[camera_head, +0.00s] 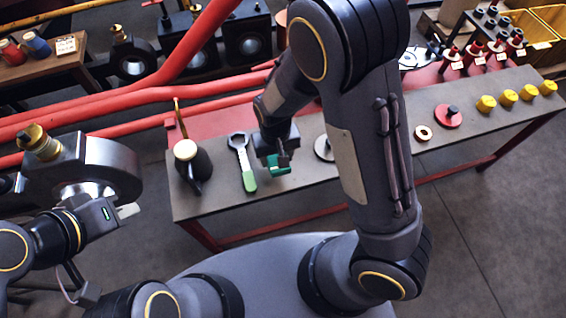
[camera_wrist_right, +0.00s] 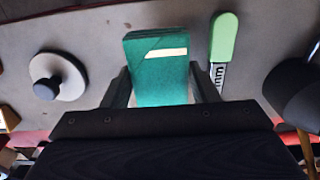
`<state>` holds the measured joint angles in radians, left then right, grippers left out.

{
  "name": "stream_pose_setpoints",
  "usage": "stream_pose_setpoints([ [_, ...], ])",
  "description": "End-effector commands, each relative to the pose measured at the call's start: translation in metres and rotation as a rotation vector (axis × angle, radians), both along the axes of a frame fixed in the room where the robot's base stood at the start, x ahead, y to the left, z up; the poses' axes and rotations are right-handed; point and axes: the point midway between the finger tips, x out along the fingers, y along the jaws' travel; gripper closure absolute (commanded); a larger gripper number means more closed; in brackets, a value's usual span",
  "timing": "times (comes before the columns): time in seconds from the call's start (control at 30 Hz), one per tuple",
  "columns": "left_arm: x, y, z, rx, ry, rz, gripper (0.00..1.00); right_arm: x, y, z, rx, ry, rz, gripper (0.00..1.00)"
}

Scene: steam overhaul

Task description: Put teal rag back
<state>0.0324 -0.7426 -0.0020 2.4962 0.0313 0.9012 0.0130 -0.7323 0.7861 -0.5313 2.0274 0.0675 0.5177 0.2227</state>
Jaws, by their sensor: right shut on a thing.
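The teal rag (camera_head: 279,169) is a folded cloth with a pale strip. It also shows in the right wrist view (camera_wrist_right: 158,75), between the two fingers. My right gripper (camera_head: 277,158) is shut on it, low over the grey bench (camera_head: 223,203), right of the green-handled wrench (camera_head: 243,160). I cannot tell whether the rag touches the bench top. My left gripper (camera_head: 127,210) is off to the left, away from the rag, in front of a large metal ring-shaped part (camera_head: 112,165). Whether its jaws are open is unclear.
An oil can with a pale knob (camera_head: 186,150) stands left of the wrench. A round disc (camera_wrist_right: 60,78) lies on the other side of the rag. Red pipes (camera_head: 110,97) run behind.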

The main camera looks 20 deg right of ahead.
Motion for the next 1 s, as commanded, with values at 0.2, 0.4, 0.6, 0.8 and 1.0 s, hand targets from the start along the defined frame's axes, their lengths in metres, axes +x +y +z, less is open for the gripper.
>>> stream_pose_setpoints([
  [0.2, 0.000, 0.000, -0.005, 0.000, 0.000, 0.000, 1.00, 0.006, -0.013, -0.017, 0.001, 0.000, 0.000, 0.71],
  [0.4, 0.000, 0.000, -0.011, 0.000, 0.000, 0.000, 1.00, 0.008, -0.020, -0.038, 0.000, 0.002, 0.001, 0.71],
  [0.6, 0.000, 0.000, -0.015, 0.000, 0.000, 0.000, 1.00, 0.009, -0.020, -0.057, 0.001, -0.001, 0.001, 0.71],
  [0.8, 0.000, 0.000, -0.014, 0.000, 0.000, 0.000, 1.00, 0.009, -0.019, -0.056, 0.001, -0.002, 0.001, 0.71],
  [1.0, 0.000, 0.000, -0.016, 0.000, 0.000, 0.000, 1.00, 0.008, -0.019, -0.059, 0.001, -0.002, 0.001, 0.37],
])
